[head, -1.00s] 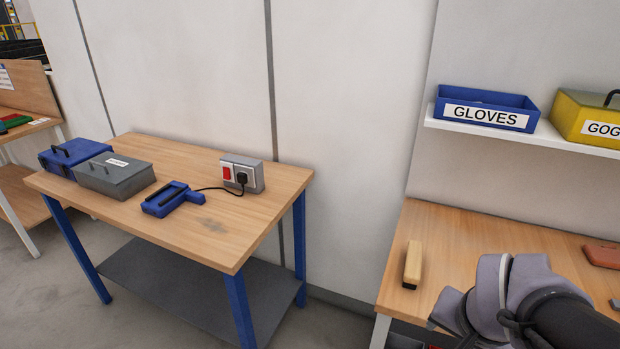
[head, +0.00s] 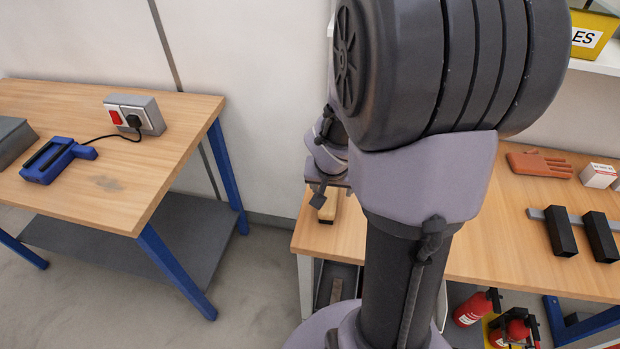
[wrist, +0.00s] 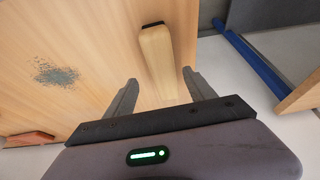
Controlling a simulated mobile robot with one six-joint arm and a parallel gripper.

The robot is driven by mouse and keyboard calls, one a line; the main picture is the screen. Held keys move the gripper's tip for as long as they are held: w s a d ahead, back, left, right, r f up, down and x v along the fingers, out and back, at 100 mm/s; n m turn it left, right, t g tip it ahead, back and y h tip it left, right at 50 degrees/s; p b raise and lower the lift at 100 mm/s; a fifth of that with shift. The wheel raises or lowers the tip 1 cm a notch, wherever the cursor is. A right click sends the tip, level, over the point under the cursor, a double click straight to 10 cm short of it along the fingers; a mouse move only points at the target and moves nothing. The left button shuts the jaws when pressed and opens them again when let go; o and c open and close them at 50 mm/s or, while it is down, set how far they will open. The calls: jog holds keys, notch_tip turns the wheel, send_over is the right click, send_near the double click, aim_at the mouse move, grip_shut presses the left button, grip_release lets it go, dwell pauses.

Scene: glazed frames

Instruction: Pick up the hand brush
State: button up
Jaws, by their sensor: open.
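The hand brush (wrist: 157,62) is a pale wooden block with a dark end, lying on the wooden bench top (wrist: 88,40). In the head view the brush (head: 328,208) is near the bench's left end, partly hidden by my arm. My gripper (wrist: 160,80) is open and empty, above the bench. In the wrist view its two fingers stand on either side of the brush's near end, with gaps on both sides. I cannot tell how far the fingertips are above it.
A dark speckled patch (wrist: 56,74) and an orange glove (head: 540,164) are on the same bench. Black blocks (head: 580,235) are farther right. Fire extinguishers (head: 472,309) stand below. A blue-legged table (head: 150,190) stands left, across a floor gap.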

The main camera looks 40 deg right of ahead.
aim_at(330, 190)
jog(key=x, duration=0.1)
jog(key=b+x, duration=0.1)
jog(key=x, duration=0.1)
jog(key=b+x, duration=0.1)
jog(key=x, duration=0.1)
jog(key=shift+w+f, duration=0.1)
jog(key=shift+w, duration=0.25)
jog(key=shift+a, duration=0.1)
jog(key=shift+c, duration=0.8)
grip_shut()
jog(key=shift+r, duration=0.3)
